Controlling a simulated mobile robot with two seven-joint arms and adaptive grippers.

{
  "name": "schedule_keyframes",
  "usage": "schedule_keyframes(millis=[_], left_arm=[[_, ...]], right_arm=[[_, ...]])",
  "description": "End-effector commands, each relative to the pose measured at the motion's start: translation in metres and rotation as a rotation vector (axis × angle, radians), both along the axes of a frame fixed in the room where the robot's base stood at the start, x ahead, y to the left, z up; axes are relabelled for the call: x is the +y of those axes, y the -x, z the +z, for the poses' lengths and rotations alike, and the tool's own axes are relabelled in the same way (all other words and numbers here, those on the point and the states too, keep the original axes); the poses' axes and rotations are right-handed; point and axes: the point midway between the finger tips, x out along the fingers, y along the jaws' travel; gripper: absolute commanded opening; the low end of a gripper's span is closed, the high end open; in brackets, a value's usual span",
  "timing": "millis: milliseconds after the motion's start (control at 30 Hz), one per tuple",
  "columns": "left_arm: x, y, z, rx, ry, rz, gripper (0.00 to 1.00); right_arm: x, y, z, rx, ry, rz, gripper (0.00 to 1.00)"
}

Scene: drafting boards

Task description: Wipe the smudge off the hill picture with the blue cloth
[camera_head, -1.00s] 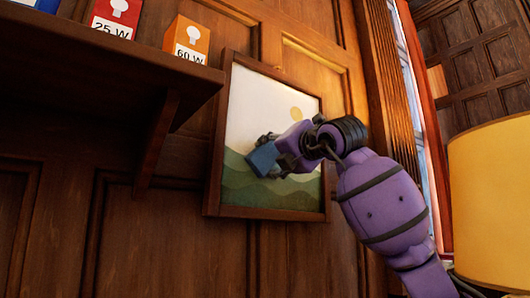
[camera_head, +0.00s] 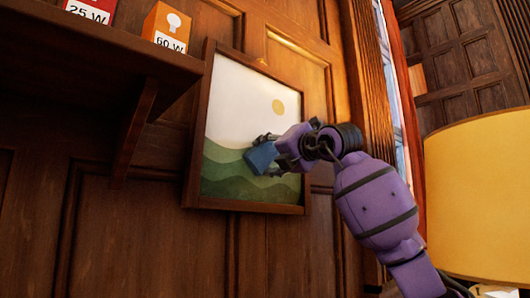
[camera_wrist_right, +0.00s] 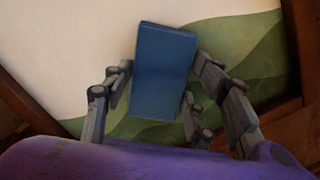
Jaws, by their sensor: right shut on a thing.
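The hill picture (camera_head: 230,110) hangs on the wooden wall in a brown frame, with green hills, a pale sky and a yellow sun. My right gripper (camera_head: 272,152) is in front of its middle, shut on the blue cloth (camera_head: 262,157), which looks like a folded block. In the right wrist view the cloth (camera_wrist_right: 163,72) sits between the fingers of the gripper (camera_wrist_right: 165,100), over the pale sky and green hills (camera_wrist_right: 236,60). I cannot tell whether the cloth touches the picture. No smudge shows; the cloth and gripper hide part of the picture. My left gripper is not in view.
A dark wooden shelf (camera_head: 95,62) on a bracket juts out at the upper left, holding a red 25 W box (camera_head: 88,10) and an orange 60 W box (camera_head: 167,27). A yellow lampshade (camera_head: 480,195) stands close at the right, beside my right arm.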

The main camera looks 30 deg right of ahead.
Motion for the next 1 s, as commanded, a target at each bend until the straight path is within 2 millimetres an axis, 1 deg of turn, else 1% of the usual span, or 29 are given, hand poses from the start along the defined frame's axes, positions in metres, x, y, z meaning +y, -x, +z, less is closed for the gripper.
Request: schedule_keyframes(millis=[200, 400, 567, 900, 1000], left_arm=[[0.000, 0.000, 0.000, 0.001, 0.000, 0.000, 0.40], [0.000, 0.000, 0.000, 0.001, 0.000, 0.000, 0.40], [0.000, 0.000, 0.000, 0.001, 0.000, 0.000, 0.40], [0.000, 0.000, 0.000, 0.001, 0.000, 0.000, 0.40], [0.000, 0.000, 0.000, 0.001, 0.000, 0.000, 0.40]], right_arm=[[-0.020, -0.004, -0.005, 0.004, -0.003, -0.002, 0.32], [-0.029, -0.005, -0.006, 0.002, 0.000, -0.002, 0.32], [-0.024, -0.004, -0.005, 0.001, 0.001, 0.000, 0.32], [0.004, 0.001, 0.000, 0.001, 0.000, 0.002, 0.32], [0.008, 0.001, 0.001, 0.000, 0.000, 0.001, 0.32]])
